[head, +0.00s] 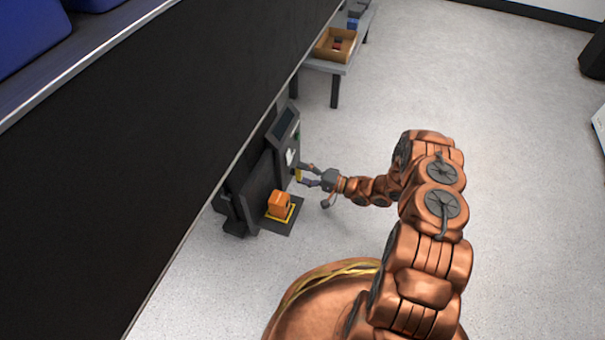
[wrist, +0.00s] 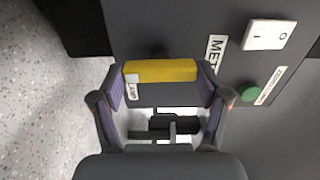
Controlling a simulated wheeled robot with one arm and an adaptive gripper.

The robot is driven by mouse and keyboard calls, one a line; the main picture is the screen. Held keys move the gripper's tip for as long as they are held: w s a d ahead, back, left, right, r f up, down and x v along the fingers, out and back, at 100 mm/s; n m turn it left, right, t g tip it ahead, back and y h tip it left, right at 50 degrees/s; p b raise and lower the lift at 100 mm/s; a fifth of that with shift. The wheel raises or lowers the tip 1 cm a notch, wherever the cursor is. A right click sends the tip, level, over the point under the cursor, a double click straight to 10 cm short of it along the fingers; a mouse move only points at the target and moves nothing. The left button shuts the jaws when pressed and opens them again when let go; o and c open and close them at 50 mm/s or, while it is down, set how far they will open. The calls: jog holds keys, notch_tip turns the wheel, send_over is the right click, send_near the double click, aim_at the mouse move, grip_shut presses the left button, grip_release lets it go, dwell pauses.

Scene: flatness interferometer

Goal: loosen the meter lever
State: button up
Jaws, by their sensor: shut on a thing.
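The meter lever is a yellow bar (wrist: 160,70) on the dark front of the machine (wrist: 190,25), beside a label of which "ME" shows. A small "CLAMP"-like tag, hard to read, sits at the bar's left end. My gripper (wrist: 162,90) is shut on the yellow lever, with a purple-padded finger at each end of it. In the head view my gripper (head: 304,177) reaches the machine's front panel, and the yellow lever (head: 298,175) shows as a small patch between the fingers.
A white rocker switch (wrist: 269,35) and a green button (wrist: 250,93) are right of the lever. An orange block (head: 279,204) stands on the machine's yellow-edged base.

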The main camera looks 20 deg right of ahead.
jog(key=shift+w+d, duration=0.1)
jog(key=o, duration=1.2)
jog(key=shift+c, duration=0.2)
jog(key=v, duration=1.2)
